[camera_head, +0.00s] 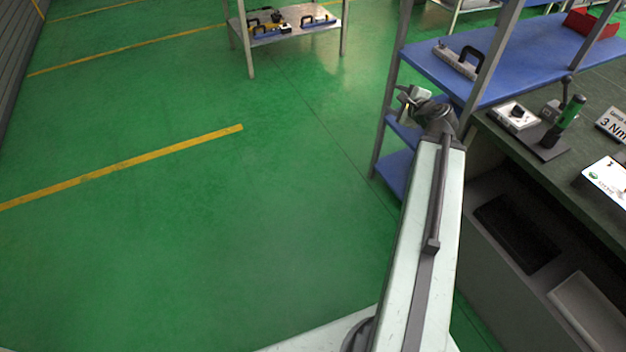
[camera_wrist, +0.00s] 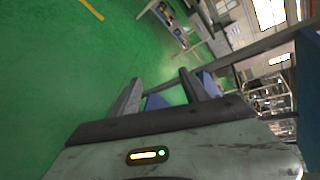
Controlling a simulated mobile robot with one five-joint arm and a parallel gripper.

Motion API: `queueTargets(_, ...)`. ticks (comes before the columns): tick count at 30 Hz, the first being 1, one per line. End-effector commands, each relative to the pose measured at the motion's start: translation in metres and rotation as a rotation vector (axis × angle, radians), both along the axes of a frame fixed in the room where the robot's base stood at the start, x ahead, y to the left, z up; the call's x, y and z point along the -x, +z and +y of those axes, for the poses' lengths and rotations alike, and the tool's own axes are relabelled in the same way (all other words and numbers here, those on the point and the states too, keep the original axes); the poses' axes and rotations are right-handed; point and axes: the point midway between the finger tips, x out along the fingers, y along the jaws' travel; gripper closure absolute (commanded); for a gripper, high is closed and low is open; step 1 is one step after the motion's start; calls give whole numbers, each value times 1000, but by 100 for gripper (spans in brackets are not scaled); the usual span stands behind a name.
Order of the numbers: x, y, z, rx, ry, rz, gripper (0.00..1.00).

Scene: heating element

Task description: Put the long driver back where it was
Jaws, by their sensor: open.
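I cannot make out the long driver for certain in either view. A tool with a green handle (camera_head: 571,112) stands slightly tilted on a dark base on the workbench at the right; I cannot tell whether it is the long driver. My gripper (camera_head: 412,97) is at the end of my raised arm, left of the bench and in front of the blue shelf rack. In the wrist view my gripper (camera_wrist: 160,88) has its two fingers apart with nothing between them.
The blue shelf (camera_head: 520,60) holds a grey part with a black handle (camera_head: 462,62) and a red bin (camera_head: 592,24). A white box with a black knob (camera_head: 514,116) and a "3 Nm" sign (camera_head: 612,124) stand on the workbench (camera_head: 500,137). Green floor is clear at left.

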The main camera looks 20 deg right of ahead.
Motion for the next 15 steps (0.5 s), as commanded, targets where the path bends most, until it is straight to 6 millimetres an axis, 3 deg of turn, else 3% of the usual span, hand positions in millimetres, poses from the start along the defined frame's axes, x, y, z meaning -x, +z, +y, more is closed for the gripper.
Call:
queueTargets(1, -18, -19, 58, 108, 173, 94, 47)
queueTargets(3, -27, -49, 135, 284, 438, 231, 47)
queueTargets(5, -22, -77, 201, 450, 691, 348, 47)
queueTargets(6, -12, -94, 241, 564, 869, 425, 47)
queueTargets(7, -3, -106, 267, 646, 997, 477, 47)
queueTargets(10, 34, -132, 329, 874, 1373, 624, 47)
queueTargets(12, 57, -140, 353, 988, 1572, 702, 47)
queueTargets(15, 78, -144, 369, 1085, 1752, 775, 47)
